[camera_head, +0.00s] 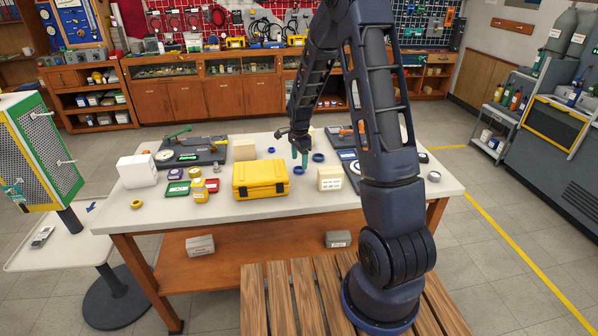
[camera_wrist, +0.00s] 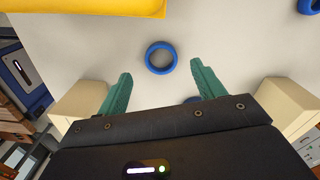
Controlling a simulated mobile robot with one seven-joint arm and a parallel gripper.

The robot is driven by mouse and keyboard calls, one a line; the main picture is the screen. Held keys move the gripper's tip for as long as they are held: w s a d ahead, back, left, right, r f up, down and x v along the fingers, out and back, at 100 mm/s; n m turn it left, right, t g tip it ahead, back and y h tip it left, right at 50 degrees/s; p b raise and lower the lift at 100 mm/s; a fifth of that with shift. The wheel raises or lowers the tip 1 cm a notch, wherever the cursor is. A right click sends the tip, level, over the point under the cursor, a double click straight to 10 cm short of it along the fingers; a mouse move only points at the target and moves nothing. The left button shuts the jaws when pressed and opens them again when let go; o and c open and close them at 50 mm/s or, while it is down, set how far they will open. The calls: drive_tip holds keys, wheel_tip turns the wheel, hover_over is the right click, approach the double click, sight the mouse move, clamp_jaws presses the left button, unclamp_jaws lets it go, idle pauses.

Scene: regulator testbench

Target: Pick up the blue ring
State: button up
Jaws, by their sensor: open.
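Several blue rings lie flat on the table. In the head view, one blue ring (camera_head: 298,170) is just right of the yellow case, another (camera_head: 318,157) is right of my gripper (camera_head: 299,155), and a small one (camera_head: 271,149) is to its left. My gripper points down over the table, its teal fingers apart and empty. In the wrist view, a blue ring (camera_wrist: 147,58) shows just beyond the fingertips, between the lines of the fingers of my gripper (camera_wrist: 161,76). Another ring (camera_wrist: 308,6) is at the top right corner. A blue piece (camera_wrist: 193,100) is partly hidden by my gripper.
The yellow case (camera_head: 261,179) stands left of my gripper. A scale (camera_head: 190,152) and small coloured boxes fill the table's left. Some bare tabletop (camera_head: 232,215) shows along the front.

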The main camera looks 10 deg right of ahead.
sight(299, 169)
wheel_tip(299, 169, down, 4)
drive_tip(key=shift+w+r, duration=0.1)
drive_tip(key=c, duration=1)
drive_tip(key=shift+c, duration=0.2)
drive_tip(key=shift+r, duration=0.2)
